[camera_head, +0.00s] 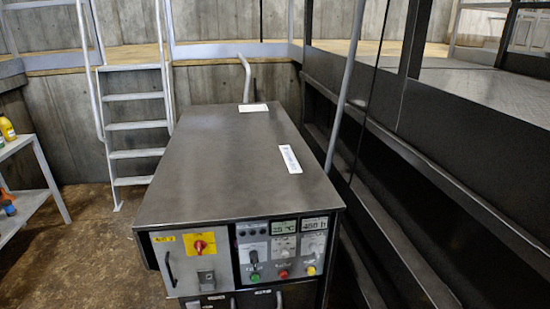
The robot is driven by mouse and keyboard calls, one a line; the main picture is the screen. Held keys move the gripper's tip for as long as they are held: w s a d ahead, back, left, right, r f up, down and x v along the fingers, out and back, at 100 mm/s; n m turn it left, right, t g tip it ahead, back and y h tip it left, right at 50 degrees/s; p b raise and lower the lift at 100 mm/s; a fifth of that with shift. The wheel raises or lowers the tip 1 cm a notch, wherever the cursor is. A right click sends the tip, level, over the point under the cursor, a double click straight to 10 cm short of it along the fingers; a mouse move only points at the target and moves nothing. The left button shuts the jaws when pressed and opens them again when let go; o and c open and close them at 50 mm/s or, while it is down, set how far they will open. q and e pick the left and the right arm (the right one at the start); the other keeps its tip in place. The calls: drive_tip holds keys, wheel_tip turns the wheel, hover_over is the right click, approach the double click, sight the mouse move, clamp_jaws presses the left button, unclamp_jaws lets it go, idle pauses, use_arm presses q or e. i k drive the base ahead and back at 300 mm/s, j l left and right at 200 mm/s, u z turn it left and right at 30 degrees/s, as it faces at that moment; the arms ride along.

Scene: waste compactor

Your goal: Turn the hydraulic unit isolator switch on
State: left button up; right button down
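The hydraulic unit (225,165) is a dark metal cabinet with a flat top in the middle of the view. On the left of its front face is a red rotary isolator switch (200,246) on a yellow plate. The switch is too small for me to tell its position. A yellow label (164,239) sits to its left, and a grey latch (206,277) is below it. Neither of my grippers shows in this view.
Right of the switch is a control panel with displays (284,227), a black selector (254,259) and green, red and yellow buttons (283,274). A door handle (170,268) is at left. A ladder (137,125) stands behind left, a shelf (22,143) far left, a dark machine wall (440,150) right.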

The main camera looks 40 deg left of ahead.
sight(199, 245)
drive_tip(key=u, duration=1.65)
